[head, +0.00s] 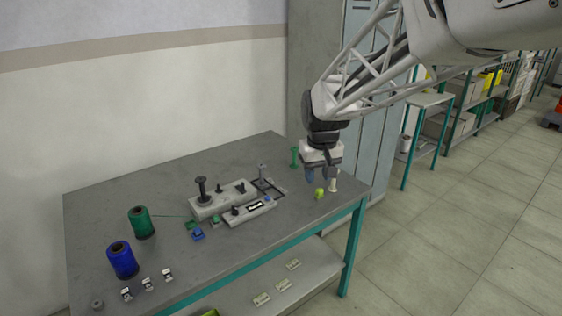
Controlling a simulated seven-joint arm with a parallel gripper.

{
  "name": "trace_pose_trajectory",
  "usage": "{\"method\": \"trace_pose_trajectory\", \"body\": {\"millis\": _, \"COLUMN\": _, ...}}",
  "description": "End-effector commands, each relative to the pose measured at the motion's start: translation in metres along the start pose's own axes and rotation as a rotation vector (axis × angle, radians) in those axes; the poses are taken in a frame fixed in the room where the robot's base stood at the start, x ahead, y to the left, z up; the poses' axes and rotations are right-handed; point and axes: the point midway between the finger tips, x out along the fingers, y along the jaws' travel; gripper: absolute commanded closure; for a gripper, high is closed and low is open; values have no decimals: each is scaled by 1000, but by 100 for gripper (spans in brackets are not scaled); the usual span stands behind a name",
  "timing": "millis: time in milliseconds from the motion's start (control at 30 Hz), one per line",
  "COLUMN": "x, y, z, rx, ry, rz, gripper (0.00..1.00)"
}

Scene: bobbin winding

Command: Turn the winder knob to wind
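A grey winder block (211,210) stands in the middle of the table. It carries a tall black spindle-like part (202,188) and smaller black posts. In front of it lies a second grey unit (262,211) with a black knob-like part (235,211) and a small pale display. I cannot tell which black part is the winder knob. My gripper (320,178) is above the table's right end, well right of both units. Its fingers look apart, with nothing visible between them. A yellow-green object (319,193) and a small cream bobbin-shaped piece (333,186) are just below it.
A green thread spool (141,223) and a blue one (122,260) stand at the left; a thin green thread runs from the green spool. A green bobbin (294,157) stands at the back right. Small blue and green pieces (198,234) lie before the winder. The table's (110,195) back left is bare.

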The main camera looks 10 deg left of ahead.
Motion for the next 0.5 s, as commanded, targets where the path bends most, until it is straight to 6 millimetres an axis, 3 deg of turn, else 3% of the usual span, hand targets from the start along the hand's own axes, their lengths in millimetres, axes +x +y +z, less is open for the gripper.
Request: {"method": "trace_pose_trajectory", "body": {"millis": 500, "x": 71, "y": -65, "z": -111, "rx": -145, "ry": -43, "rz": -16, "gripper": 62}}
